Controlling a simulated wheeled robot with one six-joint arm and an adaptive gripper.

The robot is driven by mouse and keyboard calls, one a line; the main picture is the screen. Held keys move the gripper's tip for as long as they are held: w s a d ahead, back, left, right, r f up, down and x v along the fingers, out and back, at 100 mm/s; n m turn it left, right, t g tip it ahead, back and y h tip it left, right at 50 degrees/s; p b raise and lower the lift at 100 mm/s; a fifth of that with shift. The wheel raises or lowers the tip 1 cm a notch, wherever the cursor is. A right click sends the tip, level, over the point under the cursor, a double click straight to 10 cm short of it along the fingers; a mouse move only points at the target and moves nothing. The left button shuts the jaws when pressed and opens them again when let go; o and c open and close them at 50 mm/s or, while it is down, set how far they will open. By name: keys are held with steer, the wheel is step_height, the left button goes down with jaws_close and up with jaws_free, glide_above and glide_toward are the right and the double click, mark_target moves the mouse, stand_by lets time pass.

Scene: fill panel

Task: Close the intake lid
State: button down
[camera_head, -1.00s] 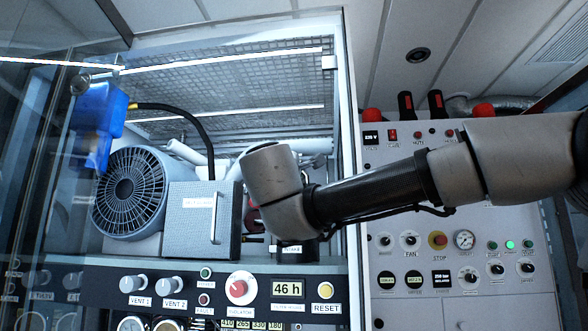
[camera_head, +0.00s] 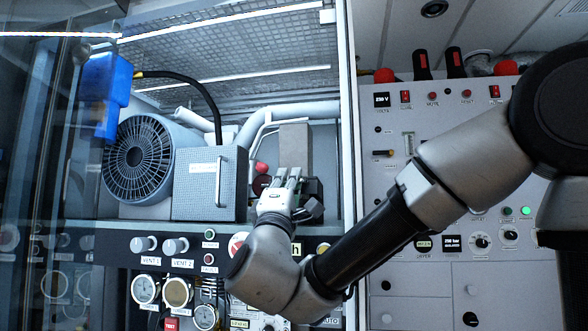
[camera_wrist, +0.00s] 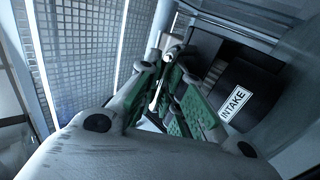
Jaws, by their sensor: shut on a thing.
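The intake is a dark box with a white INTAKE label (camera_wrist: 235,103), to the right of my fingers in the wrist view. In the head view its dark side (camera_head: 314,188) shows just right of my gripper (camera_head: 286,176). A grey upright panel (camera_head: 295,146), which looks like the raised intake lid, stands right behind the fingertips. In the wrist view my gripper (camera_wrist: 168,70) has its green-padded fingers closed around a thin pale rod-like part (camera_wrist: 157,92), seemingly the lid's handle. The exact contact is partly hidden by the fingers.
A grey box with a handle (camera_head: 205,185) and a round fan (camera_head: 140,158) stand left of the intake. White pipes (camera_head: 262,122) run behind it. A control panel with gauges and knobs (camera_head: 172,245) lies below, and a switch panel (camera_head: 450,120) is at right.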

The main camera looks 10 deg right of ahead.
steer(key=shift+f+t, duration=0.5)
steer(key=shift+f, duration=0.3)
steer(key=c, duration=1.8)
jaws_free()
steer(key=v, duration=0.7)
steer(key=shift+s+a+f, duration=0.1)
steer(key=shift+s+f, duration=0.05)
